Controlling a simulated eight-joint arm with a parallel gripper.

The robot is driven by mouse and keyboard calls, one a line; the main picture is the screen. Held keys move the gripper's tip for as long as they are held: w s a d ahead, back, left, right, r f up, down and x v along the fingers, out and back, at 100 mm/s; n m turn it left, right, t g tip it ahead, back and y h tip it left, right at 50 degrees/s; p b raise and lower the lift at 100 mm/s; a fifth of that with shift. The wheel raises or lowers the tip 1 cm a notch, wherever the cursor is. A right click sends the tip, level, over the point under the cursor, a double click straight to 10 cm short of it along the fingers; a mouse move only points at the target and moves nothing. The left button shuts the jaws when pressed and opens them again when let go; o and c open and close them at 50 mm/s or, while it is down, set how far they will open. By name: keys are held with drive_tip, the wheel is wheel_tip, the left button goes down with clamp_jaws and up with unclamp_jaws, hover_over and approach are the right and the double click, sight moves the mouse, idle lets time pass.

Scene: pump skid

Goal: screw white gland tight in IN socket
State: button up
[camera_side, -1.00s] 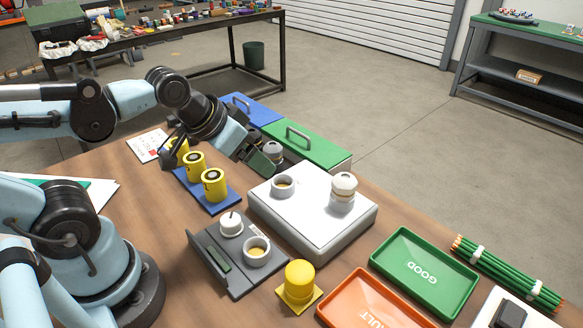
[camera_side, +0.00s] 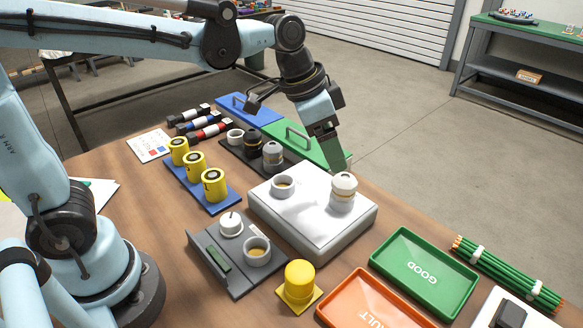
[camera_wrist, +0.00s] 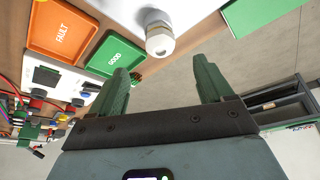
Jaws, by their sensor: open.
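The white gland (camera_side: 344,184) sits upright on the right-hand socket of the white block (camera_side: 315,228). It also shows ahead of my fingertips in the wrist view (camera_wrist: 158,30). I cannot read which socket is marked IN, nor tell whether the gland is fully seated. A second socket (camera_side: 284,187) on the block's left is open and has no gland on it. My gripper (camera_side: 340,163) is open and empty, with green fingers, above and behind the gland. In the wrist view (camera_wrist: 163,76) its fingers are spread apart and do not touch the gland.
A dark rack (camera_side: 257,165) with other glands stands behind the block. A blue holder (camera_side: 220,203) with yellow cylinders is left. A grey fixture (camera_side: 238,278) and a yellow knob (camera_side: 299,281) are in front. Green GOOD (camera_side: 425,272) and orange FAULT (camera_side: 370,303) trays lie right.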

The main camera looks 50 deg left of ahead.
sight(342, 175)
drive_tip(key=x, duration=0.9)
drive_tip(key=shift+w+d+f, duration=0.1)
drive_tip(key=shift+w+f, duration=0.05)
drive_tip(key=shift+f, duration=0.2)
drive_tip(key=shift+c, duration=0.2)
drive_tip(key=c, duration=1)
drive_tip(key=m+h, duration=0.1)
drive_tip(key=m, duration=0.2)
drive_tip(key=shift+m+g, duration=0.3)
drive_tip(key=shift+g, duration=0.1)
drive_tip(key=m+g, duration=0.1)
drive_tip(key=m, duration=0.1)
drive_tip(key=m+g+h, duration=0.1)
drive_tip(key=m, duration=0.2)
drive_tip(key=shift+m, duration=0.3)
drive_tip(key=o, duration=1.1)
